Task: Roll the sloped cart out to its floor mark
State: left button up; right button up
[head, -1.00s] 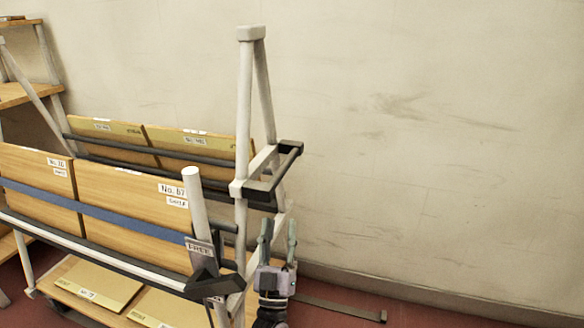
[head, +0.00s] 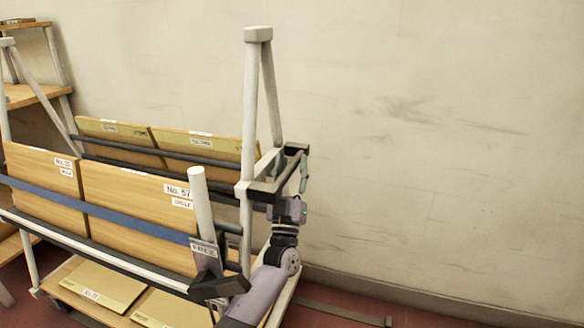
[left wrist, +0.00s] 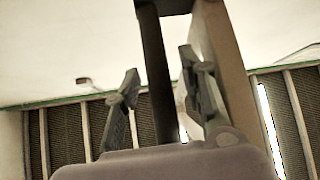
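The sloped cart (head: 251,120) has a white A-shaped end frame and tilted shelves of wooden boards. A dark handle (head: 265,187) projects from its right end. My left gripper (head: 290,180) is at this handle, pointing upward. In the left wrist view its two fingers (left wrist: 160,100) are spread, with a dark bar (left wrist: 155,65) between them in the picture. I see a gap between the left finger and the bar; contact on the other side is unclear. A tag (head: 204,250) reading FREE is on the cart's near corner. My right gripper is out of view.
A pale wall (head: 430,140) runs behind the cart. A flat grey strip (head: 345,313) lies on the red floor near the wall; I cannot tell whether it is the floor mark. A wooden shelf unit (head: 30,95) stands at the far left.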

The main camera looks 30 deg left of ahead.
pick_arm(q)
jog(key=shift+c, duration=0.4)
grip_shut()
dwell(0.5)
